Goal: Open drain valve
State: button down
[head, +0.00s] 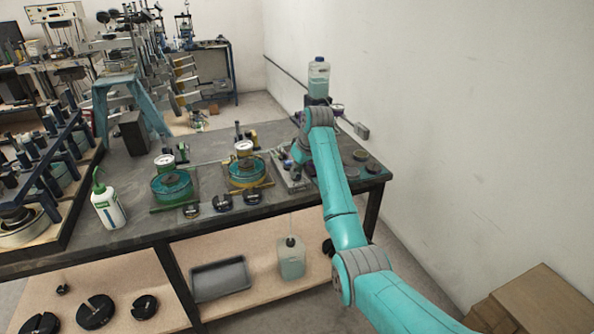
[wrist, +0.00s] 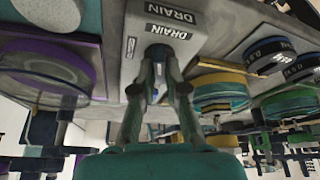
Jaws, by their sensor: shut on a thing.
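My gripper (wrist: 160,68) is shut on the drain valve lever (wrist: 166,33), a grey piece with a "DRAIN" label, in the wrist view. The fingertips lie on either side of its end.
A yellow-ringed teal cell (head: 247,172) stands just left of the panel, with a green-ringed one (head: 172,186) farther left. A clear bottle (head: 318,78) stands behind my arm. A white wall (head: 440,130) bounds the right.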

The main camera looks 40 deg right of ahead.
jog(key=shift+m, duration=0.5)
jog(key=c, duration=1.2)
grip_release()
jog(key=shift+r, duration=0.1)
jog(key=v, duration=1.1)
jog(key=shift+s+a+r, duration=0.15)
jog(key=shift+a+r, duration=0.05)
jog(key=shift+r, duration=0.15)
